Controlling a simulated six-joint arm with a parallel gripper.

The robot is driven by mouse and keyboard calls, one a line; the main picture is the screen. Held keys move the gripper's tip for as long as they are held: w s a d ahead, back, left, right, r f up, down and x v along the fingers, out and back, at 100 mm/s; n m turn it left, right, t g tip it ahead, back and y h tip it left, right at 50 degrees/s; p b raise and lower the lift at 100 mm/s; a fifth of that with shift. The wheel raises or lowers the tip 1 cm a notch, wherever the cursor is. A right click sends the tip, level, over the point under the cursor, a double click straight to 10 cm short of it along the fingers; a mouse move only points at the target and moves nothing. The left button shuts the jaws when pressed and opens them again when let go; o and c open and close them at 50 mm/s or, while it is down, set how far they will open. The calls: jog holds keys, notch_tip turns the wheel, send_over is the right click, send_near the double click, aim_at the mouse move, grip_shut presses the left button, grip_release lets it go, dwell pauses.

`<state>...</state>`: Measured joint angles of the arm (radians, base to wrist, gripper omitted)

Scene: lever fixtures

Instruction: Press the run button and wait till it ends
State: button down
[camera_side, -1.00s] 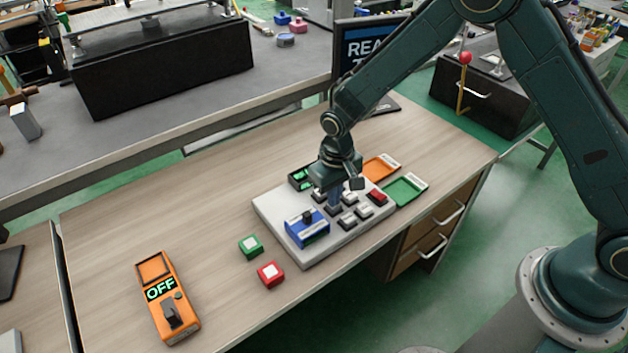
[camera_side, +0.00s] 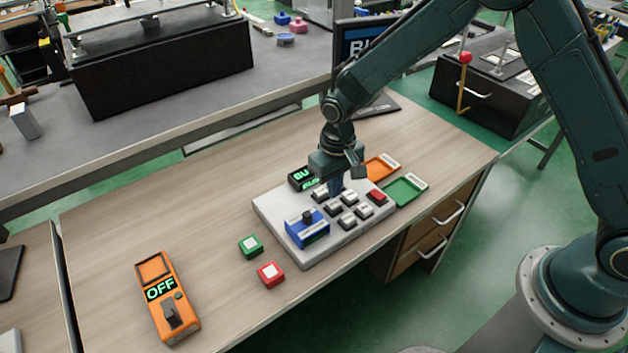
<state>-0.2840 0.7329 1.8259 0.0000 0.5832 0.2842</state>
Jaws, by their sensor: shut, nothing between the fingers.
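A light grey control panel (camera_side: 272,213) lies on the wooden desk, with several grey keys (camera_side: 348,222), one red key (camera_side: 377,197) and a blue lever unit (camera_side: 307,229). No label on the keys is readable, so I cannot tell which is the run button. My gripper (camera_side: 337,190) is shut and empty, pointing down over the back part of the panel, close to the rear keys. Whether its tips touch the panel is unclear. A small display (camera_side: 301,178) at the panel's back edge shows green text starting "BU", partly hidden by my gripper.
An orange box (camera_side: 165,295) reading "OFF" lies front left. Green (camera_side: 250,246) and red (camera_side: 271,274) button blocks sit left of the panel. Orange (camera_side: 378,168) and green (camera_side: 406,190) trays lie right.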

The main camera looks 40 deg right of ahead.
notch_tip(320, 180, up, 5)
jog(key=shift+f, duration=0.1)
dwell(0.7)
dwell(0.3)
notch_tip(320, 180, up, 11)
jog(key=t, duration=0.1)
send_over(334, 204)
jog(key=s+d, duration=0.4)
jog(key=s+d+r+t, duration=0.2)
jog(key=s+d+r, duration=0.2)
jog(key=s+r, duration=0.25)
jog(key=s+d+r+t, duration=0.1)
jog(key=s+d+r, duration=0.1)
jog(key=s, duration=0.6)
jog(key=s+d+r+t, duration=0.1)
jog(key=s+d+r, duration=0.2)
jog(key=s, duration=0.5)
jog(key=shift+r+t, duration=0.2)
jog(key=shift+t, duration=0.1)
